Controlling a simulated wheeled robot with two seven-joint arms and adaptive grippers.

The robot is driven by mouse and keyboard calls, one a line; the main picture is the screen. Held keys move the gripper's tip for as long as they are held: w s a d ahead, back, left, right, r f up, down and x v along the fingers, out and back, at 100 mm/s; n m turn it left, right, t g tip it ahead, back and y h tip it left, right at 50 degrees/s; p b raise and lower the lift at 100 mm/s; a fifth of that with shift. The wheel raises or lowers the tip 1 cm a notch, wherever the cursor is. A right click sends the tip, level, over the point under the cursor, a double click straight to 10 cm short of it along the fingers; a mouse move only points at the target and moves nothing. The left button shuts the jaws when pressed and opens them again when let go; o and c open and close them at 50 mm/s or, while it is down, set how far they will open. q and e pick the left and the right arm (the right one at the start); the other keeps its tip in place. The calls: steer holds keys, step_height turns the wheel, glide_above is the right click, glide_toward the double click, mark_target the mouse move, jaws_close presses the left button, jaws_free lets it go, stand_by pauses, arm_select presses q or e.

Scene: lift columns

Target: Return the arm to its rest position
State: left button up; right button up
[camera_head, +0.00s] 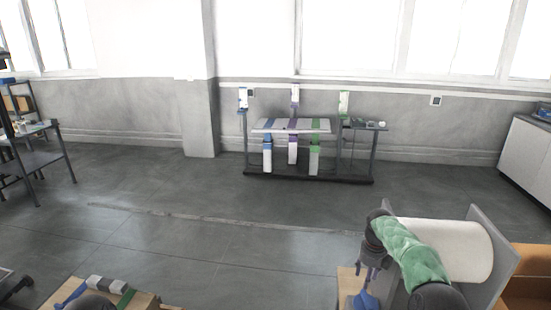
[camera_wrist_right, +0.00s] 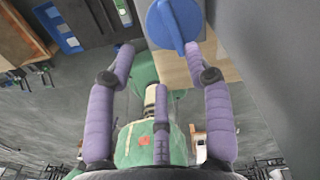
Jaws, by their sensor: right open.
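My right arm (camera_head: 410,255), with a green sleeve, reaches in at the lower right of the head view. My right gripper (camera_head: 370,272) points down there, and its fingers are small and partly hidden. A blue item also shows below the gripper in the head view (camera_head: 365,300). My left gripper cannot be made out.
A large white roll (camera_head: 470,250) between grey plates stands close right of my right arm. A wooden surface (camera_head: 140,302) with coloured strips is at the bottom left. A rack (camera_head: 310,178) stands by the far wall. The floor (camera_head: 230,225) between is clear.

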steer(key=s+a+f+n+y, duration=0.1)
steer(key=s+a+f+n, duration=0.4)
steer(key=a+f+n, duration=0.45)
steer(key=s+a+f+n+y, duration=0.2)
steer(key=s+a+f+n, duration=0.4)
steer(key=f, duration=0.6)
steer(key=s+a+f+n, duration=0.2)
steer(key=s+a+n, duration=0.3)
steer(key=s+n, duration=0.3)
steer(key=s+a+f+n, duration=0.3)
steer(key=s+a+n, duration=0.3)
steer(key=s, duration=1)
steer(key=n, duration=0.3)
steer(key=shift+s+y, duration=0.4)
steer(key=shift+c, duration=1.3)
